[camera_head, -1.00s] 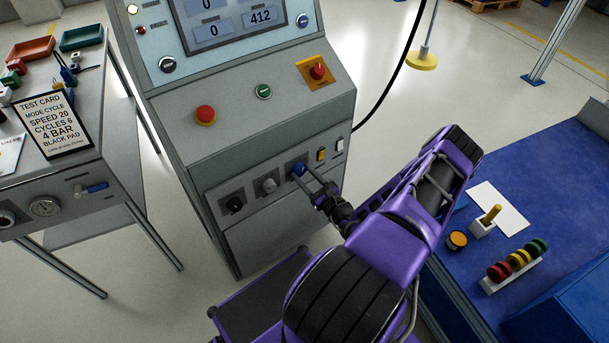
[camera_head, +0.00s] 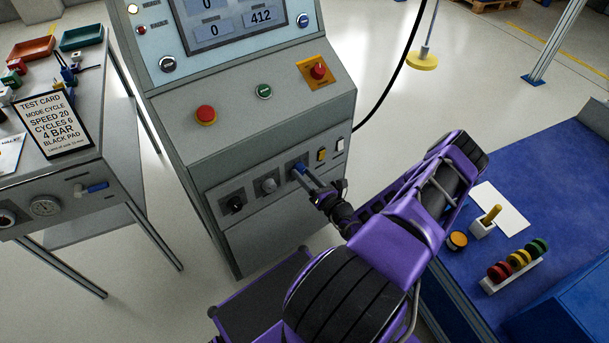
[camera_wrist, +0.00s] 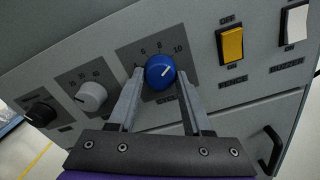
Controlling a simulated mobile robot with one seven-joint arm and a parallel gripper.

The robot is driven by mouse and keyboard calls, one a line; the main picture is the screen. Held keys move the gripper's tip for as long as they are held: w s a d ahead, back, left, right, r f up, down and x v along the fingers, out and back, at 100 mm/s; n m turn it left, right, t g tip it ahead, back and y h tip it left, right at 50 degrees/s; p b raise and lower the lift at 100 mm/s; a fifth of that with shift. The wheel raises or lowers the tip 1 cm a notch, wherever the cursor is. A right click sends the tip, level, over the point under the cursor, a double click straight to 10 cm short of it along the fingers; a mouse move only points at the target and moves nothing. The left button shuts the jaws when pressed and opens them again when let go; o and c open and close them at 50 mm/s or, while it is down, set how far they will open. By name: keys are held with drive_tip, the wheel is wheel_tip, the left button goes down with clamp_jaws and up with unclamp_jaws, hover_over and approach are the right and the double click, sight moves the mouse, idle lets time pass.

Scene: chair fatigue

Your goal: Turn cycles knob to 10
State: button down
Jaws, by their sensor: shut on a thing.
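The blue cycles knob (camera_wrist: 160,72) sits on a dark scale plate marked 4, 6, 8 and 10 in the wrist view. Its white pointer line points up and to the right, on the side of the 10. The label below it is partly hidden. My gripper (camera_wrist: 160,76) is shut on the blue knob, one finger on each side. In the head view the knob (camera_head: 298,168) shows at the right of the row of knobs, with my gripper (camera_head: 302,171) reaching it from the lower right.
A grey knob (camera_wrist: 91,96) and a black knob (camera_wrist: 40,115) are left of the blue one. A yellow switch (camera_wrist: 231,44) and a white switch (camera_wrist: 296,23) are right. Red stop buttons (camera_head: 205,114) (camera_head: 318,71) sit above.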

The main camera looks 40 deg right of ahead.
drive_tip(key=shift+m, duration=0.5)
drive_tip(key=shift+c, duration=1.7)
unclamp_jaws()
drive_tip(key=s+p, duration=0.1)
drive_tip(key=s, duration=1.6)
drive_tip(key=shift+s+a, duration=0.25)
